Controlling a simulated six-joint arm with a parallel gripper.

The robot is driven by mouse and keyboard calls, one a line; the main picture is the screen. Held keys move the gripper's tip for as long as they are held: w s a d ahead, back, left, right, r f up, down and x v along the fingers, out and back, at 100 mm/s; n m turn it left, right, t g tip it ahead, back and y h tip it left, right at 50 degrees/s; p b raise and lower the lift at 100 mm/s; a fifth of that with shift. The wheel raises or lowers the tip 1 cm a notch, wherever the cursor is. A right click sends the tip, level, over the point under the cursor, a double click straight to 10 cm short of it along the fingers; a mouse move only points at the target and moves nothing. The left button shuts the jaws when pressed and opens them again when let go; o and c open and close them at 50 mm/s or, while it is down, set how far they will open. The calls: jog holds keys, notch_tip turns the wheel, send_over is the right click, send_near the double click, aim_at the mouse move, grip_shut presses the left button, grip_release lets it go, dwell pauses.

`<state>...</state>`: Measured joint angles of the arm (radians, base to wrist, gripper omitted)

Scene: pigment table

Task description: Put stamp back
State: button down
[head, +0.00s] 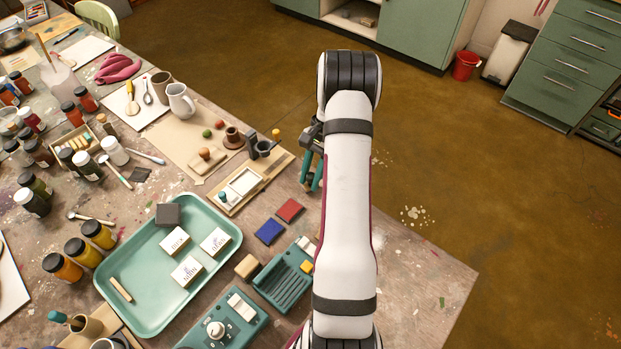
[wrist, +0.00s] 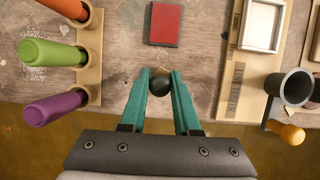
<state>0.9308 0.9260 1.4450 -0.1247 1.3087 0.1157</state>
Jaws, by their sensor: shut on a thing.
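My gripper (wrist: 160,75) has teal fingers and is shut on a stamp with a dark, round-topped handle (wrist: 160,86). A bit of tan shows beside the handle; the stamp's face is hidden. In the head view my gripper (head: 311,174) is over the table's right edge, partly behind my arm. At the left of the wrist view is a tan wooden rack (wrist: 91,58). It holds stamps with an orange handle (wrist: 64,7), a green handle (wrist: 50,53) and a purple handle (wrist: 52,107). My gripper is right of the rack, apart from it. My arm hides the rack in the head view.
A red ink pad (wrist: 164,24) lies ahead of the fingers; a blue pad (head: 269,232) is beside it. A wooden tray (wrist: 232,60) with a white frame (wrist: 263,25) and a dark cup (wrist: 297,88) stands to the right.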

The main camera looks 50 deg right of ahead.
jog(key=shift+f, duration=0.4)
jog(key=shift+f, duration=0.1)
jog(key=c, duration=0.6)
grip_release()
jog(key=shift+c, duration=0.2)
